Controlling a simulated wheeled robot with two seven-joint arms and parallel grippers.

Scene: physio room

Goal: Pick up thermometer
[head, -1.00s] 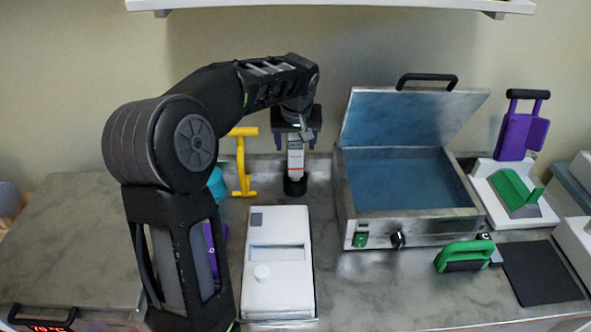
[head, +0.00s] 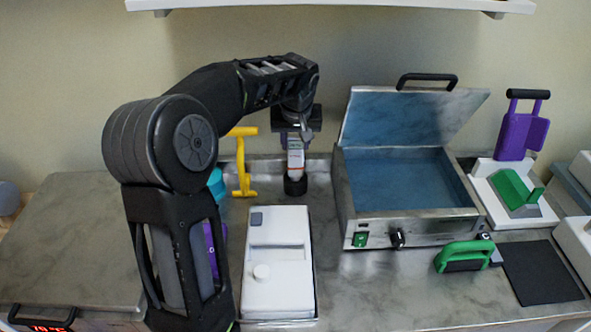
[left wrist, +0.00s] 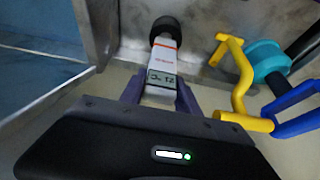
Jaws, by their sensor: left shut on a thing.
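The thermometer (head: 295,158) is a slim white stick with an orange band, upright in a round black holder (head: 295,185) at the back of the steel counter. My left gripper (head: 297,137) comes down on it from above and is shut on its upper part. In the left wrist view the thermometer (left wrist: 164,62) shows a small display with dark digits between the two purple fingers (left wrist: 160,92). Its lower end meets the black holder (left wrist: 166,28). I cannot tell whether it is still seated there. My right gripper is not in view.
A yellow handled tool (head: 241,165) and a teal item (head: 217,184) stand just left of the thermometer. An open steel bath (head: 410,225) with a raised lid stands close on the right. A white box (head: 278,285) lies in front. A shelf (head: 330,5) hangs above.

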